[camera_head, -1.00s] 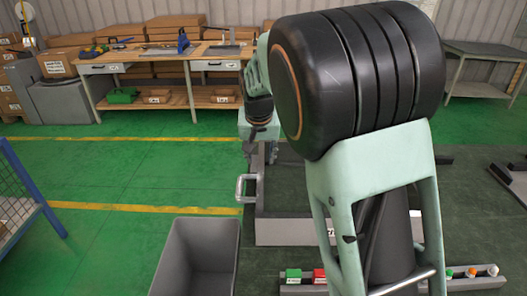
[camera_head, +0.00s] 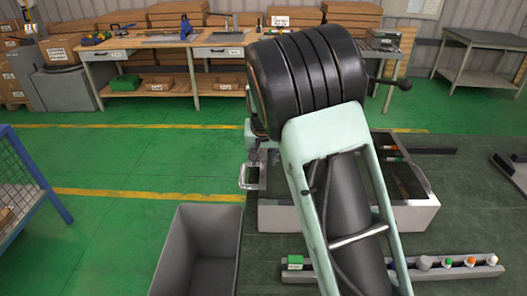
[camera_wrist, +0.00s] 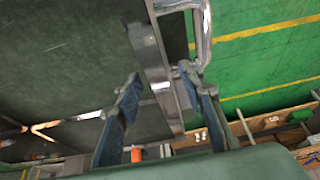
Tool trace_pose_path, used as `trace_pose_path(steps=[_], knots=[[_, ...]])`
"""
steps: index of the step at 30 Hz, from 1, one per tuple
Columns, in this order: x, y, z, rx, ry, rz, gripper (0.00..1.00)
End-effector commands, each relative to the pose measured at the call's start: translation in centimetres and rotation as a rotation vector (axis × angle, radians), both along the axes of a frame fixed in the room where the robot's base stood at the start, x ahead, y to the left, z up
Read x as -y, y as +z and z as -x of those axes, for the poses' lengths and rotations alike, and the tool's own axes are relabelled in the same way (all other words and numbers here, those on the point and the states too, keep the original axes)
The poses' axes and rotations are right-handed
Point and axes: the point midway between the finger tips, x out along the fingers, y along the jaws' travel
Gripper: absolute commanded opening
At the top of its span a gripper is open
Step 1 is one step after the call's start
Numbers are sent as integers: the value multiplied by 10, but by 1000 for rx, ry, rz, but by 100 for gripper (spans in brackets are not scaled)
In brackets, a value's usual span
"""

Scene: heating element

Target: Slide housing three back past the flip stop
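A low grey open-topped housing (camera_head: 415,213) stands on the dark mat, with a bare metal handle (camera_head: 243,178) at its left end. Small coloured parts (camera_head: 390,155) show inside its right end. No number is readable on it, so I cannot tell whether it is housing three, and I cannot make out a flip stop. My arm hides its middle. In the wrist view my gripper (camera_wrist: 158,78) is open, its two blue-grey fingers wide apart. A long grey metal edge (camera_wrist: 160,65) lies between or beyond them, and the handle (camera_wrist: 203,35) is beside the right finger. I cannot tell whether they touch.
A grey bin (camera_head: 208,250) stands at front left. A blue mesh cage (camera_head: 35,180) is at left, a workbench (camera_head: 160,42) behind. Green floor between is clear.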

Motion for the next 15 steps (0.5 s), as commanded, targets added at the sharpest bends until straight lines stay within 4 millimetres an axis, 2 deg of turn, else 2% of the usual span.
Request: trace_pose_path(steps=[6,14,15], knots=[[0,-12,-5,-1,1,1,36],[0,-12,-5,0,0,0,36],[0,-12,-5,0,0,0,33]])
